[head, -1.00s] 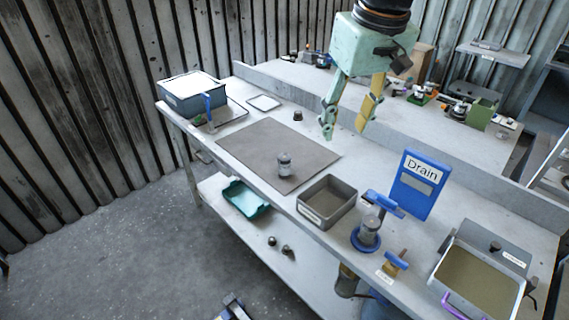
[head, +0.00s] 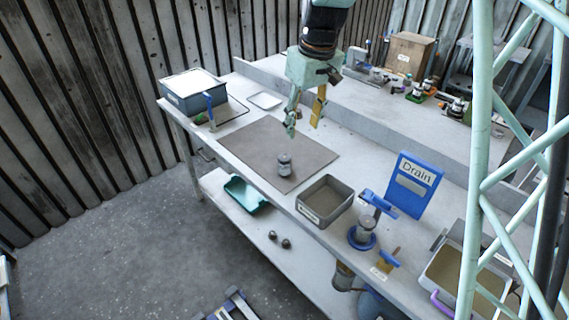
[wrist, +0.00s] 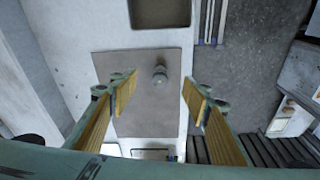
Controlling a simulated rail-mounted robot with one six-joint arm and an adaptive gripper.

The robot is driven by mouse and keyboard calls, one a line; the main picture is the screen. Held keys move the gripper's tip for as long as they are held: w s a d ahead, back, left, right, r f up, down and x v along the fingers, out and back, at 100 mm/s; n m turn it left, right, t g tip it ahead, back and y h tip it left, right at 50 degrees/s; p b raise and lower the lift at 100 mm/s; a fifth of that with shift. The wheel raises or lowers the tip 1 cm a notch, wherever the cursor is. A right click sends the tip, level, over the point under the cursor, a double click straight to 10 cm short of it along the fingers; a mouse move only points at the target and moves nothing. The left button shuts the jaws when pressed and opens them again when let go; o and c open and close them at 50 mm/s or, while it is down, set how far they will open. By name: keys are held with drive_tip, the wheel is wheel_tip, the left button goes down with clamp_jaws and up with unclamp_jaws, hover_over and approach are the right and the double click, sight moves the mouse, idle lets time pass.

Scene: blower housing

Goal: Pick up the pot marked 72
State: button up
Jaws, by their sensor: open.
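A small grey metal pot (head: 285,165) stands upright on the brown mat (head: 250,145) on the workbench. Any number on it is too small to read. It also shows in the wrist view (wrist: 160,77), standing on the mat (wrist: 145,115) between and a little beyond my finger tips. My gripper (head: 303,126) is open and empty, pointing down above the mat, behind and above the pot in the head view. In the wrist view, its yellow-padded fingers (wrist: 161,88) are spread wide. A second grey pot (head: 367,230) sits on a blue round stand, its marking unreadable.
A grey open bin (head: 325,183) stands right of the mat, with a blue Drain sign (head: 414,186) farther right. My lattice column covers the right side.

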drive_tip(key=n+p, duration=0.1)
drive_tip(key=p, duration=0.1)
hover_over(285, 157)
drive_tip(key=s, duration=0.2)
wheel_tip(285, 157, down, 7)
drive_tip(key=shift+w+d, duration=0.2)
drive_tip(key=shift+d, duration=0.15)
drive_tip(key=shift+w+a+f, duration=0.15)
drive_tip(key=shift+f, duration=1.25)
drive_tip(key=shift+w+a+f, duration=0.1)
drive_tip(key=shift+w+f, duration=0.1)
drive_tip(key=shift+f, duration=1.25)
drive_tip(key=shift+w+a+f, duration=0.15)
drive_tip(key=shift+f, duration=1.25)
drive_tip(key=shift+f, duration=0.1)
drive_tip(key=shift+w+f, duration=0.15)
drive_tip(key=shift+f, duration=1.1)
drive_tip(key=shift+w+f, duration=0.15)
drive_tip(key=shift+f, duration=1.1)
drive_tip(key=c, duration=1.1)
drive_tip(key=shift+r, duration=0.1)
